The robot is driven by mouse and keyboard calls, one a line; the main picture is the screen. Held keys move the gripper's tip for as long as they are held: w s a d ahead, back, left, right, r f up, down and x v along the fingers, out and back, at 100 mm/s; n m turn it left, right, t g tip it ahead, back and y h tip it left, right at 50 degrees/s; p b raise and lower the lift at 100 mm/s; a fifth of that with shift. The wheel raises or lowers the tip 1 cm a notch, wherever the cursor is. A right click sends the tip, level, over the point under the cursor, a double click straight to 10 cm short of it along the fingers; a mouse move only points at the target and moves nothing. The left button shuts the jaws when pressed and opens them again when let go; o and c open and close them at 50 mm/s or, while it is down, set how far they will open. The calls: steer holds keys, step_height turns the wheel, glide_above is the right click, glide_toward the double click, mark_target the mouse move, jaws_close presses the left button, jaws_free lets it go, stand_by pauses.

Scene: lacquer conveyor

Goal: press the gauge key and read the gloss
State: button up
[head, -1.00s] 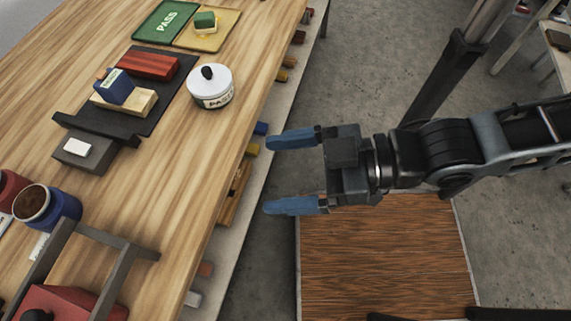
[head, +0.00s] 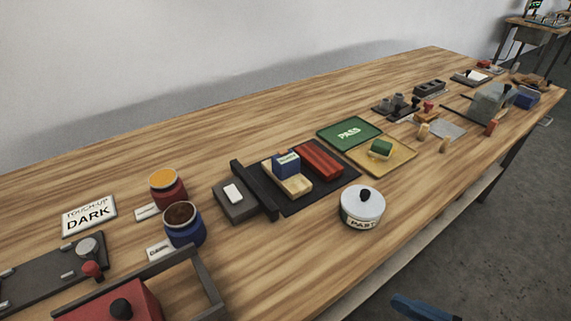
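A dark grey box with a white key (head: 233,191) on top stands at the left end of a black mat (head: 315,195), against a black upright bar. I cannot tell for sure that it is the gauge, and no gloss figure can be read. On the mat, a blue block (head: 286,164) with a small pale label sits on a tan wooden block (head: 287,180), beside a reddish-brown ridged block (head: 318,160). Of my gripper, only one blue finger (head: 425,308) shows at the bottom edge, off the table's front side and well away from the key. The rest is out of frame.
A white lidded pot (head: 362,209) stands near the front edge. The back strip is clear.

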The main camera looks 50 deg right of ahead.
jaws_close()
stand_by(1.0)
stand_by(0.9)
